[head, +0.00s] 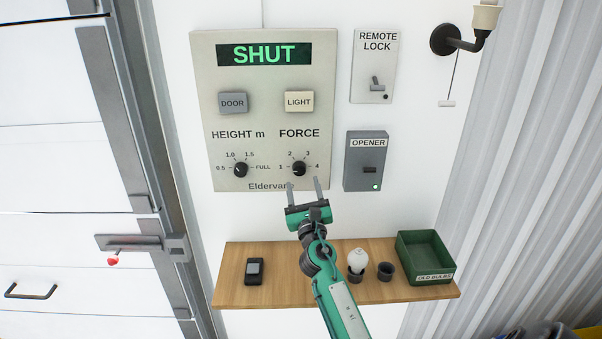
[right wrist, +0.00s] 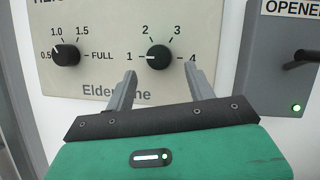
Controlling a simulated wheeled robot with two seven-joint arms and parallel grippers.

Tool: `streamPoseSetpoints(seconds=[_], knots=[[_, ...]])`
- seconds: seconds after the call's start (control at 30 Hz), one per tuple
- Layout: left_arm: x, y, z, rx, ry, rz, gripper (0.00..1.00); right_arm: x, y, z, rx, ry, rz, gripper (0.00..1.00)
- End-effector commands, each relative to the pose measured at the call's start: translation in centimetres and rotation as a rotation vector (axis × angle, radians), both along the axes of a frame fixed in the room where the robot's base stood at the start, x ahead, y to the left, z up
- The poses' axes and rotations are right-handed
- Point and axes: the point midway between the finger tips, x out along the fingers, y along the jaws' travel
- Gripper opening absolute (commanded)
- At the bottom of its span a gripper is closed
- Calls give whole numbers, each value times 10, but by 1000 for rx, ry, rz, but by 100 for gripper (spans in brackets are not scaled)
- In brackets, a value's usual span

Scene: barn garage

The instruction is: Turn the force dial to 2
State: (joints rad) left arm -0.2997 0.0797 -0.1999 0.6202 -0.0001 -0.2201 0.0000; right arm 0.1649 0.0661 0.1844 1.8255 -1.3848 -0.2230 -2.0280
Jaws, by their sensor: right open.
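The force dial (head: 299,168) is a round black knob low on the right of the beige wall panel (head: 202,120). Its marks run 1, 2, 3, 4. In the right wrist view the dial (right wrist: 158,57) has its white pointer toward 1. My right gripper (head: 303,183) is open and empty, just below the dial. In the right wrist view its fingertips (right wrist: 161,72) are spread to the lower left and lower right of the knob, with no visible contact. My left gripper is out of view.
The height dial (head: 240,169) is left of the force dial. DOOR (head: 233,103) and LIGHT (head: 299,101) buttons are above; the display (head: 263,54) reads SHUT. The opener box (head: 362,180) is close on the right. A wooden shelf (head: 320,296) with small items is below.

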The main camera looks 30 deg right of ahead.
Motion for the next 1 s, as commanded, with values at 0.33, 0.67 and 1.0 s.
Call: streamPoseSetpoints(seconds=[0.33,0.67,1.0], knots=[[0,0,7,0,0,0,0,32,-14,14,2,0,1,55],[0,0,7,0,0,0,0,34,-15,15,1,0,1,55],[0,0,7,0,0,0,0,34,-15,15,1,0,2,10]])
